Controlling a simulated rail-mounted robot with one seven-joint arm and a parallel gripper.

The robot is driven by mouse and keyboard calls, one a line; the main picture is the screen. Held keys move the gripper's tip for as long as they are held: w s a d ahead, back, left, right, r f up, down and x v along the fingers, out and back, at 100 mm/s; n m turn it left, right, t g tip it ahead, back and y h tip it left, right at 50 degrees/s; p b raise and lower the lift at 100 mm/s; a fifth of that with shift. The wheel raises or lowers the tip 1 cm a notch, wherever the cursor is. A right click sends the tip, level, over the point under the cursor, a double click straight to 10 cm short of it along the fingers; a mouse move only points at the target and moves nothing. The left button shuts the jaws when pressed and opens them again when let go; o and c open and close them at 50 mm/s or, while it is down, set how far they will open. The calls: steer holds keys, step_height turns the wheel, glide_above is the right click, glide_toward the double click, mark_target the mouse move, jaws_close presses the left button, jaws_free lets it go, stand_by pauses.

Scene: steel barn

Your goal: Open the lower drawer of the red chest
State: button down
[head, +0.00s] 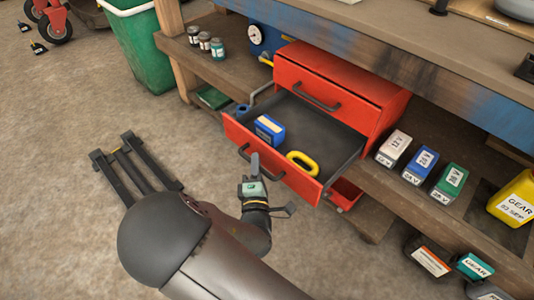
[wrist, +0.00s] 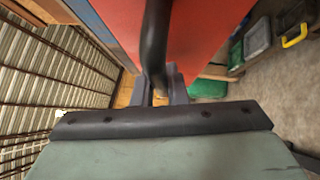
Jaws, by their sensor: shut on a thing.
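The red chest (head: 368,99) stands on the wooden bench shelf. Its upper drawer (head: 318,90) is shut, with a dark bar handle. The lower drawer (head: 341,152) is pulled well out towards me, showing its dark inside. A blue box (head: 269,129) and a yellow ring-shaped thing (head: 302,162) lie in it. My gripper (head: 255,163) is at the lower drawer's front, shut on its dark handle (wrist: 155,40). In the wrist view the handle runs between my fingers (wrist: 161,88), close to the red drawer front. My gripper partly hides the handle in the head view.
Labelled boxes (head: 427,160) stand on the shelf right of the chest, and several small jars (head: 204,41) to the left. A small red bin (head: 344,194) sits below the drawer. A green bin (head: 145,45) stands further left. The floor left of my arm is mostly clear.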

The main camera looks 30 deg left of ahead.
steer(key=shift+s+a, duration=0.15)
steer(key=shift+s, duration=0.35)
steer(key=c, duration=1.5)
jaws_free()
steer(key=shift+o, duration=0.2)
